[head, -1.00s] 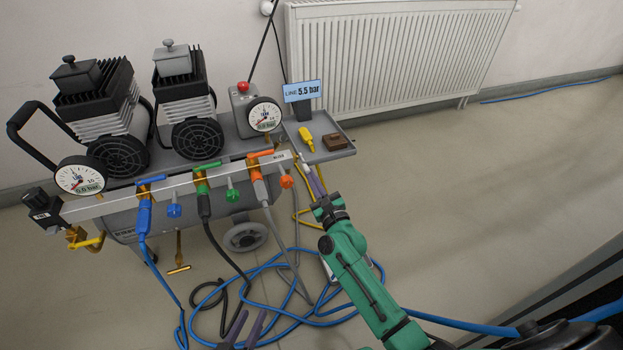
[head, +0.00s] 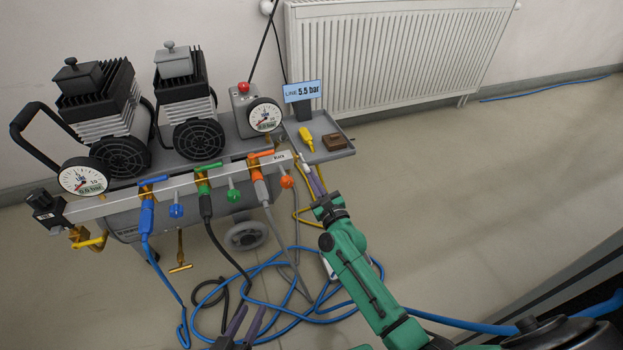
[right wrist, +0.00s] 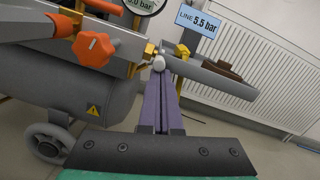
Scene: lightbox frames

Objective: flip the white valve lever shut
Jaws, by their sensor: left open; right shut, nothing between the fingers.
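A small white rounded lever end (right wrist: 158,63) shows at the brass fitting (right wrist: 150,52) on the right end of the silver manifold, in the right wrist view. The rest of the lever is hidden or too small to make out, and in the head view I cannot pick it out clearly. My right gripper (right wrist: 161,80) is shut and empty, its purple fingers together just below the white end; I cannot tell if they touch it. In the head view this gripper (head: 304,164) is at the manifold's right end. My left gripper (head: 253,311) is open and empty low over the floor.
The manifold (head: 115,204) carries blue (head: 153,180), green (head: 207,166) and orange (head: 260,154) levers with hoses below. A side tray (head: 334,152) holds a yellow item and a brown block beside the fingers. Blue hose (head: 290,312) coils on the floor.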

